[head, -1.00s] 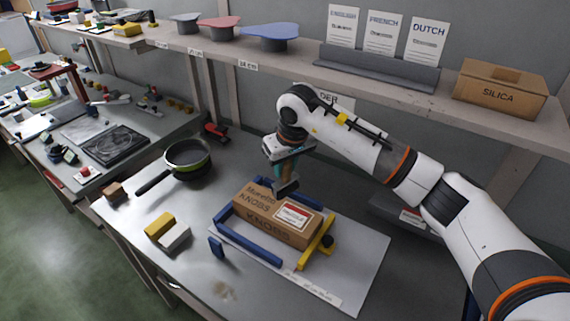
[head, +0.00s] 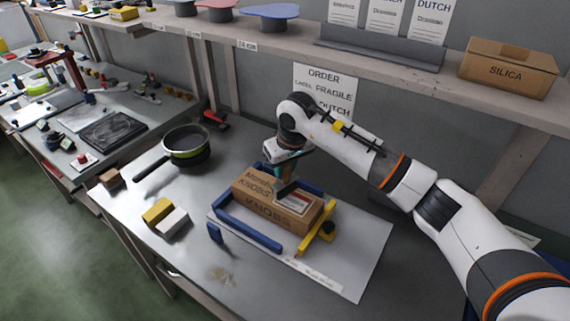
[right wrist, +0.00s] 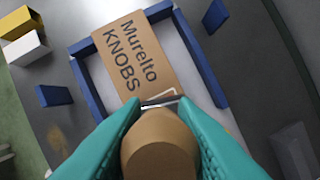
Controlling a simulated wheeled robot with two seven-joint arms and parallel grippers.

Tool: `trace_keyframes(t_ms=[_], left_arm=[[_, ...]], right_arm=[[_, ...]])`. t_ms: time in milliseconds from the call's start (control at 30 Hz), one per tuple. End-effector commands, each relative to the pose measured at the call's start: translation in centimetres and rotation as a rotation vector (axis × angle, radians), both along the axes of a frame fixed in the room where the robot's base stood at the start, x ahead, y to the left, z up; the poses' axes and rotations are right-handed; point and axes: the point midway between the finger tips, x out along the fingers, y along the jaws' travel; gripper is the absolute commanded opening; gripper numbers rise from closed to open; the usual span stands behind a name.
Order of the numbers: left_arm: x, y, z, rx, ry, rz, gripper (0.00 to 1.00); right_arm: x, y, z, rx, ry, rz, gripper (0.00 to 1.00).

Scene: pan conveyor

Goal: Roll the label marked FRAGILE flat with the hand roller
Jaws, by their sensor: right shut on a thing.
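The cardboard box (head: 255,193), printed KNOBS, lies inside the blue fence (head: 247,234) on the bench. It also shows in the right wrist view (right wrist: 140,55). A white label with a red band (head: 296,203) lies on its top; its text is too small to read and its left part is hidden. My right gripper (head: 286,176) is above the box, its teal fingers shut on the wooden handle of the hand roller (right wrist: 160,150). The roller end is at the label; whether it touches cannot be told. My left gripper is not in view.
A yellow bar (head: 318,238) closes the fence's right side. A pan (head: 186,146), yellow and white blocks (head: 172,221) and a small blue block (head: 214,233) stand left. The order sign (head: 323,90) behind my arm reads FRAGILE and DUTCH. The mat's right part is clear.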

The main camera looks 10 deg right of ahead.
Motion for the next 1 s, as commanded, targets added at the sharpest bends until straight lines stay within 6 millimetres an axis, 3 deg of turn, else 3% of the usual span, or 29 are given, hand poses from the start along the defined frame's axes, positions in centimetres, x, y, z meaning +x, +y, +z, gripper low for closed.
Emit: trace_keyframes(t_ms=[1000], left_arm=[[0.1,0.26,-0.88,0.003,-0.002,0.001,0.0]], right_arm=[[0.0,-0.01,-0.81,0.0,0.0,-0.001,0.04]])
